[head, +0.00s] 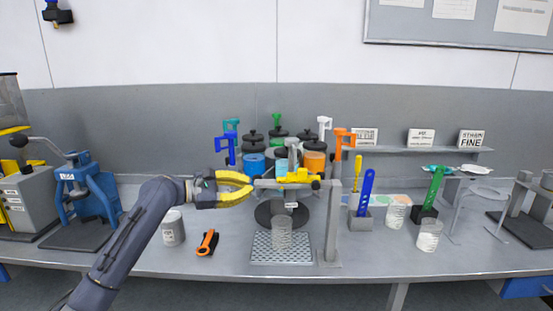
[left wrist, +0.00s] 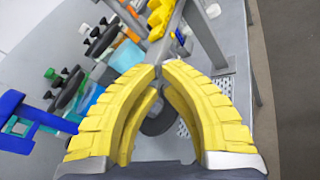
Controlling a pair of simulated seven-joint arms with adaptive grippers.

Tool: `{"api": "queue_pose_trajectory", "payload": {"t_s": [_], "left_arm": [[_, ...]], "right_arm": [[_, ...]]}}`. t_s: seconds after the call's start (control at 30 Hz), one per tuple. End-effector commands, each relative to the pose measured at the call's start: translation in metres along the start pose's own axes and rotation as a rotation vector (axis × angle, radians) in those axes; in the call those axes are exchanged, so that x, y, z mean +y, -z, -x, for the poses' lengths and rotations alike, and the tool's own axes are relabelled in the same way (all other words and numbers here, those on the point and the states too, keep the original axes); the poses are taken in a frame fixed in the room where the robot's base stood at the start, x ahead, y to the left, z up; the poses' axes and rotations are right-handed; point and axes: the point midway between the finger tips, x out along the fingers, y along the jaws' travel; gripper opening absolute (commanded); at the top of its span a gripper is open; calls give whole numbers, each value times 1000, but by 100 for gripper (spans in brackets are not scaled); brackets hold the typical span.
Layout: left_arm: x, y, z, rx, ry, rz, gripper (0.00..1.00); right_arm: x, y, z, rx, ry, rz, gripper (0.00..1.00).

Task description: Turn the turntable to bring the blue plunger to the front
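The turntable (head: 272,214) is a dark round base, partly hidden behind a metal stand. Black-lidded drums sit above it, with coloured plunger handles around them. The blue plunger (head: 232,147) is at the left of the group, and its blue handle also shows at the left of the left wrist view (left wrist: 40,122). My left gripper (head: 252,185), with yellow fingers, is in front of and below the blue plunger, left of the stand. Its fingertips (left wrist: 161,68) meet or nearly meet, with nothing seen between them. My right gripper is out of view.
The stand (head: 333,225) has a crossbar with a yellow part (head: 300,176) close to my fingertips. A clear cup (head: 282,233) stands on a perforated tray (head: 263,258). An orange-handled tool (head: 207,241) and a white jar (head: 173,228) are at left. A blue press (head: 80,200) is farther left.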

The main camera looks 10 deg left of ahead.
Motion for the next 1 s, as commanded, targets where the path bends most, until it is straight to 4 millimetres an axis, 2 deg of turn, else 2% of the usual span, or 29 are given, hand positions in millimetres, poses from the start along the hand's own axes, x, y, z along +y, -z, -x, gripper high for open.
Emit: {"api": "queue_pose_trajectory", "payload": {"t_s": [0.03, 0.2, 0.47, 0.6, 0.77, 1.0], "left_arm": [[-6, -15, -2, 26, -17, -113, 0], [-12, -53, 1, 123, -115, -457, 0], [-4, -95, 21, 245, -278, -809, 0], [2, -102, 30, 293, -329, -896, 0], [10, -100, 30, 325, -347, -931, 0], [22, -97, 3, 323, -345, -932, 0]], "right_arm": [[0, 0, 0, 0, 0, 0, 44], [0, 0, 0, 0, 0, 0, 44], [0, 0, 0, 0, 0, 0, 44], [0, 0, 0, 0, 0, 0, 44], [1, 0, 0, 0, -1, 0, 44], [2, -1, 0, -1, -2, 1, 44]]}}
